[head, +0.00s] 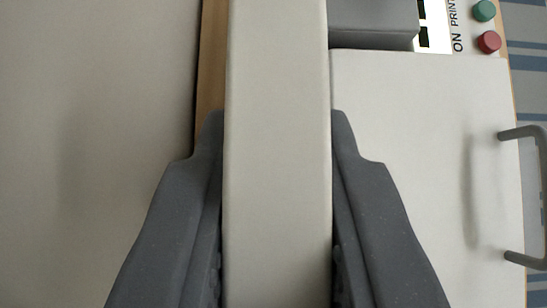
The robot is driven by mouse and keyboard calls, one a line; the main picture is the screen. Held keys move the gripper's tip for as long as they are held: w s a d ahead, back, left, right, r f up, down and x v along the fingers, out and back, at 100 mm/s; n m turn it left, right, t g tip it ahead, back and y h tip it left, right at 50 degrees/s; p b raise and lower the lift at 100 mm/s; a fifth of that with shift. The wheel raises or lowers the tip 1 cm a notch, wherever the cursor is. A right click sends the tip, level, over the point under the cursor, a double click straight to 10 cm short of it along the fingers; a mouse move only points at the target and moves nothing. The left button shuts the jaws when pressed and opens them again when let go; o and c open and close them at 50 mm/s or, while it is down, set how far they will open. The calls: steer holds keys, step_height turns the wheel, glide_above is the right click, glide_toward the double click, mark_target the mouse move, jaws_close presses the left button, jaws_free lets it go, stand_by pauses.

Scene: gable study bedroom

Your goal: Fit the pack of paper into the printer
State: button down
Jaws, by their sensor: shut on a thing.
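My gripper (278,140) is shut on a long pale grey-beige block (278,175), one dark finger on each side. The block runs from the top edge to the bottom edge of the view, and its ends are out of sight. I cannot tell whether it is the pack of paper or a part of the printer. The printer (425,125) shows at right as a pale flat panel with a grey bar handle (541,190) at its right edge. At its top are a sideways label (456,25), a green button (484,11) and a red button (489,42).
A dark grey block (372,22) sits at the top, right of the held block. A broad pale surface (95,120) fills the left side. A narrow wooden strip (211,70) shows beside the held block. A blue-striped surface (528,75) lies beyond at far right.

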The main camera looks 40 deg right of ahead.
steer(key=shift+f+b, duration=1.25)
steer(key=shift+f, duration=0.55)
steer(key=c, duration=1.3)
jaws_free()
steer(key=shift+f, duration=0.1)
steer(key=shift+o, duration=0.2)
steer(key=shift+f, duration=0.1)
step_height(320, 180, up, 9)
steer(key=p, duration=0.6)
steer(key=shift+d+f+p, duration=0.1)
steer(key=shift+f+p, duration=0.05)
steer(key=shift+p, duration=0.85)
step_height(320, 180, up, 6)
steer(key=p, duration=0.3)
steer(key=shift+f+p, duration=0.15)
steer(key=shift+p, duration=0.2)
steer(key=shift+w+f, duration=0.1)
steer(key=shift+f, duration=0.1)
